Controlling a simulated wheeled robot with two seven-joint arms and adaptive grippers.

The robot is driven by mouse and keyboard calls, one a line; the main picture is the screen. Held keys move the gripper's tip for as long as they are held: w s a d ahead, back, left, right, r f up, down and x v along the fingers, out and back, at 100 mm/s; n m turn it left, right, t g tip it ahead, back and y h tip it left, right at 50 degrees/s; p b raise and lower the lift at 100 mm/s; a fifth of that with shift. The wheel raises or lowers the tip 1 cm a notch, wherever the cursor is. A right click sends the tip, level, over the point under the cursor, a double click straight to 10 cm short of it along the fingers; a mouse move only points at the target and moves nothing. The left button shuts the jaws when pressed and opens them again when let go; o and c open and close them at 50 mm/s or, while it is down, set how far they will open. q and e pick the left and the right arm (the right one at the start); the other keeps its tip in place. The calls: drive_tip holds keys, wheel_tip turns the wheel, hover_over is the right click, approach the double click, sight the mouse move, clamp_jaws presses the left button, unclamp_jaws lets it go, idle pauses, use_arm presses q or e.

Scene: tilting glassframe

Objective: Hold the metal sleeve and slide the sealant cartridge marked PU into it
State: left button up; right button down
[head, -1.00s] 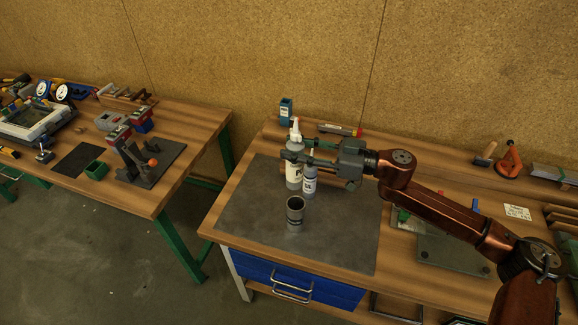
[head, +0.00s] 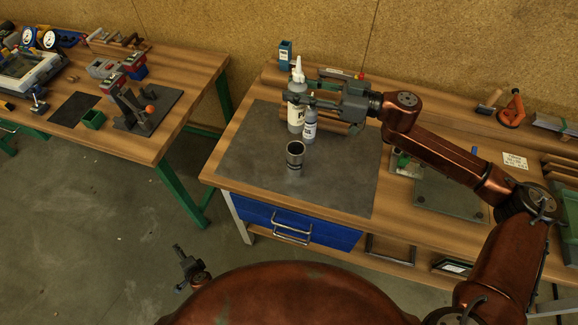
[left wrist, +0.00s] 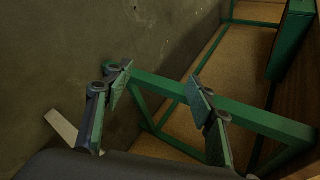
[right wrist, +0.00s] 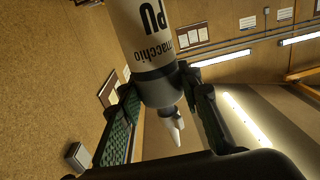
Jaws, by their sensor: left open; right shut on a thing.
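The sealant cartridge marked PU (head: 296,116) is white with a dark band and a pale nozzle. It stands upright, nozzle up, on or just above the grey mat. My right gripper (head: 302,98) is shut on it from the right. In the right wrist view the cartridge (right wrist: 152,40) shows its PU label between the fingers (right wrist: 165,115). The metal sleeve (head: 294,156), a dark open cup, stands upright on the mat in front. My left gripper (head: 187,268) is open and empty over the floor, left of the table front; its fingers (left wrist: 158,88) also show in the left wrist view.
A smaller bottle (head: 310,126) stands close beside the cartridge. The grey mat (head: 245,160) is clear around the sleeve. A second bench (head: 185,85) with fixtures stands at left, with a floor gap between.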

sight(297, 159)
use_arm(q)
drive_tip(key=w+d+r+t+y, duration=0.2)
drive_tip(key=w+r+t, duration=0.1)
drive_tip(key=r, duration=0.9)
drive_tip(key=w+d+r+m+t+y, duration=0.1)
drive_tip(key=w+d+r+t+y, duration=0.15)
drive_tip(key=r, duration=0.85)
drive_tip(key=w+d+r+t+y, duration=0.1)
drive_tip(key=w+r+t, duration=0.15)
drive_tip(key=r, duration=0.95)
drive_tip(key=w+d+r+n+t+h, duration=0.1)
drive_tip(key=w+d+r+n+h, duration=0.1)
drive_tip(key=d, duration=1.2)
drive_tip(key=w+d+r+n+t+h, duration=0.1)
drive_tip(key=w+d+r+n+h, duration=0.2)
drive_tip(key=d, duration=1.1)
drive_tip(key=w+d+r+n+h, duration=0.3)
drive_tip(key=d+n+h, duration=0.4)
drive_tip(key=d, duration=0.7)
drive_tip(key=shift+w+r+t+h, duration=0.3)
drive_tip(key=shift+t+h, duration=0.1)
drive_tip(key=shift+h, duration=0.15)
drive_tip(key=shift+w+d+f, duration=0.1)
drive_tip(key=shift+w+f, duration=0.05)
drive_tip(key=shift+w, duration=0.15)
drive_tip(key=w, duration=1.1)
drive_tip(key=shift+w, duration=0.15)
drive_tip(key=shift+a, duration=0.2)
drive_tip(key=shift+c, duration=0.2)
